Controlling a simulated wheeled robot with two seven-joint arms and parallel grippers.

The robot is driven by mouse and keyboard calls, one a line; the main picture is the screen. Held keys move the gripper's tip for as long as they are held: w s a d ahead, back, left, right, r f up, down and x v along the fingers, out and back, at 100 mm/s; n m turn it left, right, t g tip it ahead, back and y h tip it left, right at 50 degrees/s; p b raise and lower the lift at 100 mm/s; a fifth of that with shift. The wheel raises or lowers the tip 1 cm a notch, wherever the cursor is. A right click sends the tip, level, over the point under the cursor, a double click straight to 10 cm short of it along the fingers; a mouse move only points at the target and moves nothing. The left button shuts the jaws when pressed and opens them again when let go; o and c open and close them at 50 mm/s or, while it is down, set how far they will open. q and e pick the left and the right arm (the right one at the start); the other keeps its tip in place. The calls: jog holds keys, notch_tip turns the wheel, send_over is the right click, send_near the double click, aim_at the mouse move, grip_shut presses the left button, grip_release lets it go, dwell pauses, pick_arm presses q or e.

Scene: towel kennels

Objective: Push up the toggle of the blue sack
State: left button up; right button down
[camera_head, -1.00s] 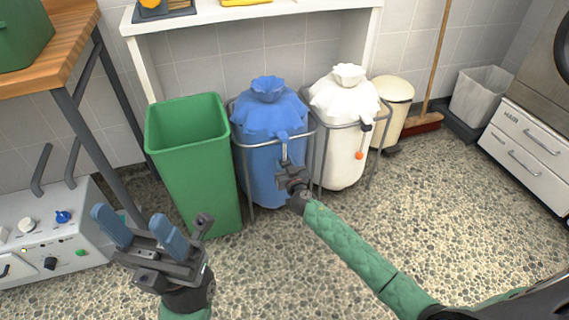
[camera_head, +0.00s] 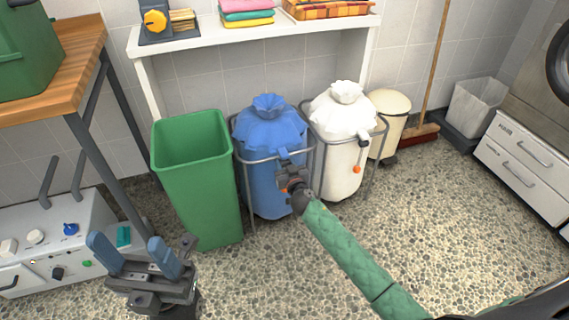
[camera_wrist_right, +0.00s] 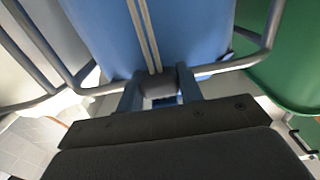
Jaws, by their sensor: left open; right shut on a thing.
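The blue sack (camera_head: 270,130) hangs in a metal frame, its ruffled neck gathered at the top. My right gripper (camera_head: 290,172) is at its front, just below a blue fold. In the right wrist view, two pale cords (camera_wrist_right: 147,35) run over the blue cloth to a dark toggle (camera_wrist_right: 158,88). The right gripper's fingers (camera_wrist_right: 160,92) are shut on this toggle from both sides. In the head view the gripper mostly hides the toggle; a small orange spot shows beside it. My left gripper (camera_head: 134,256) is open and empty at lower left, away from the sack.
A green bin (camera_head: 195,190) stands left of the blue sack. A white sack (camera_head: 342,125) with its own toggle and orange cord end hangs to the right, in front of a cream bin (camera_head: 390,108). A white shelf (camera_head: 250,32) is behind. The speckled floor in front is clear.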

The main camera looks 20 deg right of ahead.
dwell(0.3)
jog(key=c, duration=1.1)
grip_release()
jog(key=shift+c, duration=0.2)
jog(key=shift+o, duration=1.1)
jog(key=shift+s, duration=0.1)
jog(key=s, duration=0.7)
jog(key=shift+s+d+p, duration=0.15)
jog(key=shift+s+p, duration=0.15)
jog(key=shift+p, duration=0.05)
